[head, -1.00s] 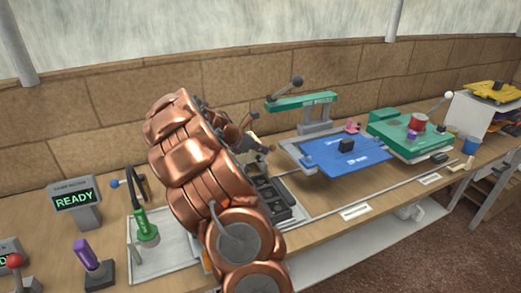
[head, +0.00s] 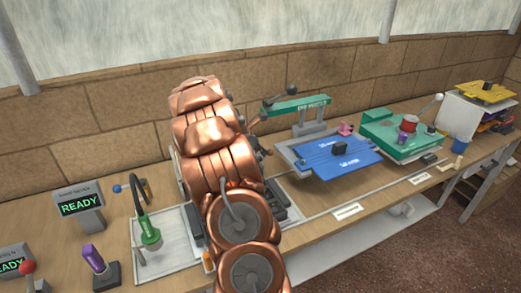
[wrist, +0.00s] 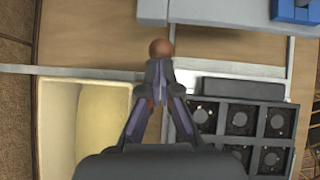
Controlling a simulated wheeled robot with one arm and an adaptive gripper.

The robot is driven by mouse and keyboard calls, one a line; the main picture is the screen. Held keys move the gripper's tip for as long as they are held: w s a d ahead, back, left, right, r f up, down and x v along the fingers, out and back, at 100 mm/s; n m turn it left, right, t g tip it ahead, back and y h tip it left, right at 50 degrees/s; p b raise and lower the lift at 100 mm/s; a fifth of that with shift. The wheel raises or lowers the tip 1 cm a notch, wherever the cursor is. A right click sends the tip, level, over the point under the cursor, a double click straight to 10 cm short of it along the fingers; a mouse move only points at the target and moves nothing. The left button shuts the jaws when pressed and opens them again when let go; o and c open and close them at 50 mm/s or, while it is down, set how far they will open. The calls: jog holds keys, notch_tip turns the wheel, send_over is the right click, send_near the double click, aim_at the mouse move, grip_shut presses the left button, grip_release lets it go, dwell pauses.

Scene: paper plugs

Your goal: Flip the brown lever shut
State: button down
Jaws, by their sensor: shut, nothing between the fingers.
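A brown ball knob (wrist: 161,47), which looks like the end of the brown lever, shows in the wrist view just beyond my fingertips. The lever's shaft is hidden under my gripper, so I cannot tell how far it is tilted. My gripper (wrist: 159,78) has its two fingers closed together with nothing between them. Its tips are right by the knob; I cannot tell whether they touch it. In the head view my copper-coloured arm covers most of the lever's station and most of the gripper.
In the wrist view a cream-coloured bin (wrist: 88,125) lies left of my fingers and a dark block with round holes (wrist: 238,120) lies right. The head view shows a blue plate (head: 325,160) and a green press arm (head: 297,106) to the right, and a green-handled tool (head: 149,232) to the left.

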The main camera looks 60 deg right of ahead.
jog(key=shift+s+a+f, duration=0.1)
jog(key=shift+s+f, duration=0.05)
jog(key=shift+f, duration=0.1)
jog(key=shift+w+a+r, duration=0.1)
jog(key=shift+w+a, duration=0.55)
jog(key=shift+a, duration=0.1)
jog(key=w+a+f+b+v, duration=0.1)
jog(key=v, duration=1.1)
jog(key=shift+a+f, duration=0.3)
jog(key=shift+f, duration=0.05)
jog(key=shift+a, duration=0.1)
